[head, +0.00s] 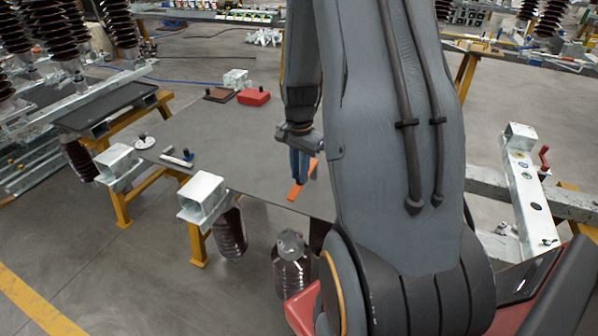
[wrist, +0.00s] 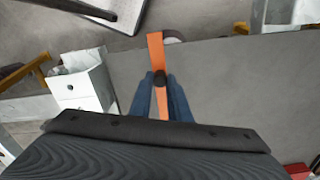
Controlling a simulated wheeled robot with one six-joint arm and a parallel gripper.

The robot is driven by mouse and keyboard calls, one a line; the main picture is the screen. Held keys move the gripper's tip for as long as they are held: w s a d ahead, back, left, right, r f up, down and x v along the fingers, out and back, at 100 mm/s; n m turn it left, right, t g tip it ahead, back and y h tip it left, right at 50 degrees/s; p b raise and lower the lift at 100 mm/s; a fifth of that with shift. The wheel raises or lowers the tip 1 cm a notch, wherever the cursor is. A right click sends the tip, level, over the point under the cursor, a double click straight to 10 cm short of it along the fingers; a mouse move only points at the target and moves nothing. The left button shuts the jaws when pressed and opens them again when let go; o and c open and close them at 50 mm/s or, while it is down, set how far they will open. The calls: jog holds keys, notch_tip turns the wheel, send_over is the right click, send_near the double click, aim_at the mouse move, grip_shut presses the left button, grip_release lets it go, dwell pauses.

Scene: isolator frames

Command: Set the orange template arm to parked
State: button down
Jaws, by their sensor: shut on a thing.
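The orange template arm (head: 303,180) is a flat narrow bar on the grey tabletop (head: 225,150), in the middle of the head view. It also shows in the wrist view (wrist: 156,50), running up from between my fingers, with a dark round knob on it. My gripper (wrist: 161,82) has its blue fingers closed around the knob, one on each side. In the head view my gripper (head: 300,166) points down at the bar. My own arm hides the right part of the table and perhaps part of the bar. I cannot make out a parked mark.
A red box (head: 253,96) and a brown flat piece (head: 218,94) lie at the table's back. A dark-knobbed pin (head: 188,155) and a grey bar (head: 176,161) lie at the left. White square metal tubes (head: 203,195) stand at the front left edge. The tabletop's middle is clear.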

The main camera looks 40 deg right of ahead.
jog(key=shift+w+r, duration=0.15)
jog(key=shift+w, duration=0.2)
jog(key=c, duration=1.7)
grip_release()
jog(key=shift+o, duration=0.2)
jog(key=shift+s, duration=0.1)
jog(key=shift+r+b, duration=0.95)
jog(key=shift+r, duration=2.85)
jog(key=s+a+n, duration=0.5)
jog(key=a+n, duration=0.2)
jog(key=a, duration=0.3)
jog(key=s+a+r+n+t+b, duration=0.1)
jog(key=s+a+n, duration=0.3)
jog(key=a+n, duration=0.4)
jog(key=a, duration=0.2)
jog(key=shift+s+a, duration=0.3)
jog(key=shift+s, duration=0.1)
